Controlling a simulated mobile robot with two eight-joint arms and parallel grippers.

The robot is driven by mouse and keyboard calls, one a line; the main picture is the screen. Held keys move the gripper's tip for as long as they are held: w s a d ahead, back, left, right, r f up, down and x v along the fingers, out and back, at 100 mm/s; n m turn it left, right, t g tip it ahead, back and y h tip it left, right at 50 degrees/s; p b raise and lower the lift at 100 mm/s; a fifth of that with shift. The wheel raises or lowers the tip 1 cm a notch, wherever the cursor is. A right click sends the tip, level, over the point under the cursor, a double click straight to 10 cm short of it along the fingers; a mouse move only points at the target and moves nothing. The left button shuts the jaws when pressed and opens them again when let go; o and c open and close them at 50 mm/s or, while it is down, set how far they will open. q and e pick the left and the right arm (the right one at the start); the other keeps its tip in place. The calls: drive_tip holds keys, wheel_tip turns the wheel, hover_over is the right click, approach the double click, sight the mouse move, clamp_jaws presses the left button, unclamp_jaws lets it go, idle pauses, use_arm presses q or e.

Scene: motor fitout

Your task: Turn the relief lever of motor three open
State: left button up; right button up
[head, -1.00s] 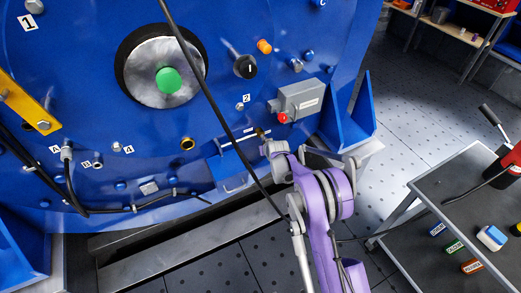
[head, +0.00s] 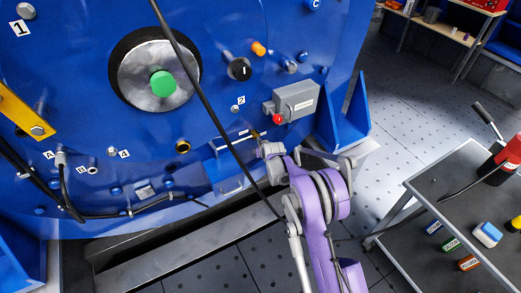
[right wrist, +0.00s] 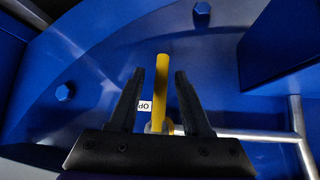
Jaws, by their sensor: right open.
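A yellow lever (right wrist: 161,85) stands out in the right wrist view, in front of a blue motor surface. A small white label reading "OP" (right wrist: 145,106) shows just left of it. My right gripper (right wrist: 159,72) is open, with one dark finger on each side of the lever and a visible gap on both sides. In the head view the large blue motor housing (head: 215,125) fills the left, and my purple right arm reaches to its lower right side. The right fingers are not clear there. My left gripper is not in view.
A grey box with a red button (head: 297,101) sits on the motor near my arm. A black cable (head: 205,75) hangs across the front. A metal pipe (right wrist: 255,134) runs beside the lever.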

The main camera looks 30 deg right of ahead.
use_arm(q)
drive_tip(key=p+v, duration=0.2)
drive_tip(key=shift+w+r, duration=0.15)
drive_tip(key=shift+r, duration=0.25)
use_arm(e)
drive_tip(key=v, duration=1)
drive_tip(key=shift+s+r, duration=0.2)
drive_tip(key=shift+s, duration=0.05)
